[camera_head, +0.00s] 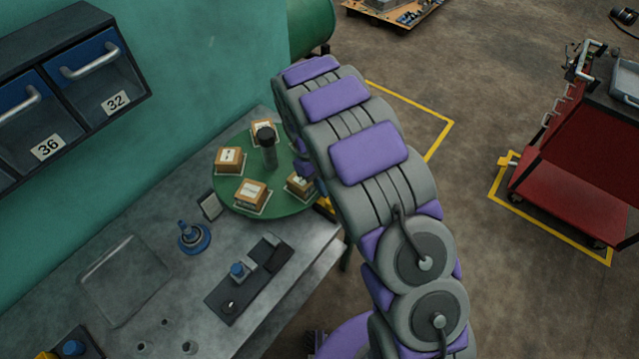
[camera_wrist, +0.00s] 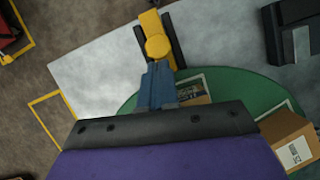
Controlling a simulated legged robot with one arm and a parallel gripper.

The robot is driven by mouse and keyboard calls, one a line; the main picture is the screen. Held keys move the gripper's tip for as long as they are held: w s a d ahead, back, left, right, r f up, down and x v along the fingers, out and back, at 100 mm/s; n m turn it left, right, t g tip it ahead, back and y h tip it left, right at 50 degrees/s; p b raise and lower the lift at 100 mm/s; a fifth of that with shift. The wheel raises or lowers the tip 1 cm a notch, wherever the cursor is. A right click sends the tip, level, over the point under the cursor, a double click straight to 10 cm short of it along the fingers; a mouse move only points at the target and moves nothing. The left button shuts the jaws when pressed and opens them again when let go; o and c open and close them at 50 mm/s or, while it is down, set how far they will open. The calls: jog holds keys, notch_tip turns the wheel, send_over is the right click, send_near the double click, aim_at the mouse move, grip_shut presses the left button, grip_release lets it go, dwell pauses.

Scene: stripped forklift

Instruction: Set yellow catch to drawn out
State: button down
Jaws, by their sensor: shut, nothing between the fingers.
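The yellow catch (camera_wrist: 155,25) shows at the top middle of the wrist view, a yellow bar with a round knob on a dark strip on the grey bench top. My gripper (camera_wrist: 158,68) is shut and empty. Its blue-grey fingertips appear just below the round knob; I cannot tell whether they touch it. In the head view only a small yellow part of the catch (camera_head: 326,206) shows at the bench edge beside the green turntable, and my arm covers the rest. My fingertips are hidden there.
The round green turntable (camera_head: 282,208) carries several boxes and a dark upright post (camera_head: 267,147) close to my gripper. A blue-knobbed slide plate (camera_head: 232,302) and a blue round-based fitting (camera_head: 193,237) are on the bench. A red cart (camera_head: 570,170) stands at right on open floor.

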jog(key=shift+s+d+p, duration=0.35)
jog(key=shift+s+d, duration=0.45)
jog(key=shift+d, duration=0.2)
jog(key=shift+r, duration=0.1)
jog(key=p+v, duration=0.3)
jog(key=v, duration=0.6)
jog(key=shift+a+r, duration=0.3)
jog(key=shift+r, duration=0.05)
jog(key=shift+w+d, duration=0.15)
jog(key=shift+w, duration=0.05)
